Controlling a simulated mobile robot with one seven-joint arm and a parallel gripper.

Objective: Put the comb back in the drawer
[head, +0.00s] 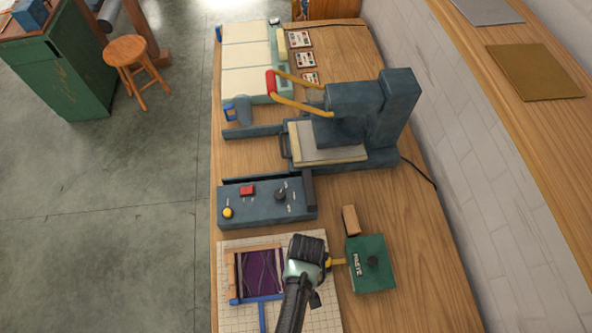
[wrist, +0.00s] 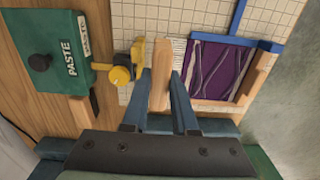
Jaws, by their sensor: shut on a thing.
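My gripper (wrist: 162,76) is shut on a pale wooden piece (wrist: 160,88), which stands between its two blue-grey fingers in the wrist view. It looks like the comb's handle; no teeth can be made out clearly. In the head view my gripper (head: 305,262) is over the right part of a white gridded mat (head: 235,322), and its fingertips and the held piece are hidden. Beside it on the mat is a wooden frame (head: 233,268) with purple cloth; it also shows in the wrist view (wrist: 262,75). No drawer can be clearly made out.
A green PASTE box (head: 372,278) stands right of the mat, with a wooden block (head: 350,219) behind it. A yellow-and-black tool (wrist: 120,75) lies close to my gripper. A grey control box (head: 250,212) and a heavy press (head: 360,120) stand farther back.

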